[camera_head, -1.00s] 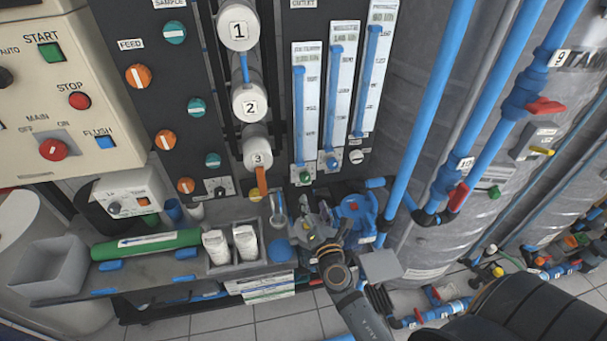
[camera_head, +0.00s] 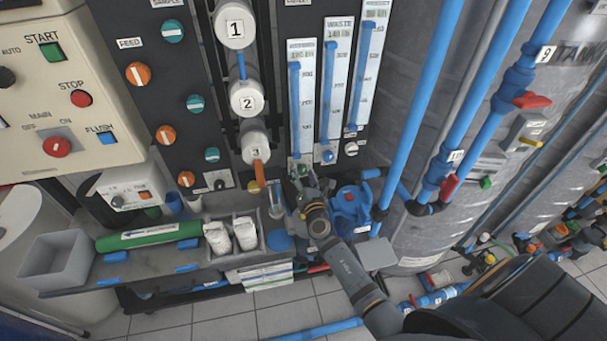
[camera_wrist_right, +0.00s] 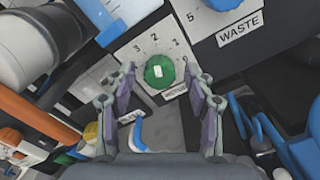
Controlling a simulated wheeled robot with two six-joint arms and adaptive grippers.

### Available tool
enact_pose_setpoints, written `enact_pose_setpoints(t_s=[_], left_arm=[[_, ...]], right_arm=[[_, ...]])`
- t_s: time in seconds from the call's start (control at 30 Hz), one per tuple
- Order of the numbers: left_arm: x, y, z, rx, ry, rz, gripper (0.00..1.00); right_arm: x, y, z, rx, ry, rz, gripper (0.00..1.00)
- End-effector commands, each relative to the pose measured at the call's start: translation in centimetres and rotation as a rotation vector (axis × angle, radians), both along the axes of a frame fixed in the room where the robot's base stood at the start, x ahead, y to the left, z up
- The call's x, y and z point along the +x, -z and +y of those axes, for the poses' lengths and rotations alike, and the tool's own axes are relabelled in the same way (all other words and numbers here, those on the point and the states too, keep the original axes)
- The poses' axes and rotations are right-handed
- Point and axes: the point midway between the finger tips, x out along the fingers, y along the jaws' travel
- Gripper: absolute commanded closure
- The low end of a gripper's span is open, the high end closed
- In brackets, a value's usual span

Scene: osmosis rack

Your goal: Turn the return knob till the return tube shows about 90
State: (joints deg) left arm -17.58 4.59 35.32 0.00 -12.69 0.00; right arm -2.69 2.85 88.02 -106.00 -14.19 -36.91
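The return knob is a green round knob on a white dial plate with numbers; it shows best in the right wrist view (camera_wrist_right: 159,71). My right gripper (camera_wrist_right: 159,66) is open, with one finger on each side of the green knob; contact cannot be told. In the head view, my right gripper (camera_head: 303,182) is at the foot of the leftmost tube and mostly hides that knob. This return tube (camera_head: 296,105) is filled blue to near its top; its small figures are too blurred to read surely. My left gripper is not in view.
The waste tube (camera_head: 333,85) with its blue knob (camera_head: 328,157) stands just to the right, and a third tube (camera_head: 368,65) with a white knob beyond it. White numbered cylinders (camera_head: 248,98) stand left. A blue fitting (camera_head: 350,205) lies close right of my gripper.

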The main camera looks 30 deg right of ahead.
Motion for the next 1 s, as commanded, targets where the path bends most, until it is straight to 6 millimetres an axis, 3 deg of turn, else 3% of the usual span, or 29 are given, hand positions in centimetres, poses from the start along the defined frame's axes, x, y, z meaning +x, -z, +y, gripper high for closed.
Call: enact_pose_setpoints(t_s=[0.03,0.37,0.67,1.0], left_arm=[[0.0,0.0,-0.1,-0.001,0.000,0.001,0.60],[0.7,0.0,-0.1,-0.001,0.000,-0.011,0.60],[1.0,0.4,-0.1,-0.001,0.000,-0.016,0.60],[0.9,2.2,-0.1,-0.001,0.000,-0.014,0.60]], right_arm=[[0.0,0.0,0.0,0.000,0.000,0.000,0.55],[0.0,0.0,0.0,0.000,0.000,0.000,1.00],[0.0,0.1,0.0,0.041,0.000,-0.010,1.00],[0.0,0.3,0.0,0.268,-0.001,-0.065,1.00]])
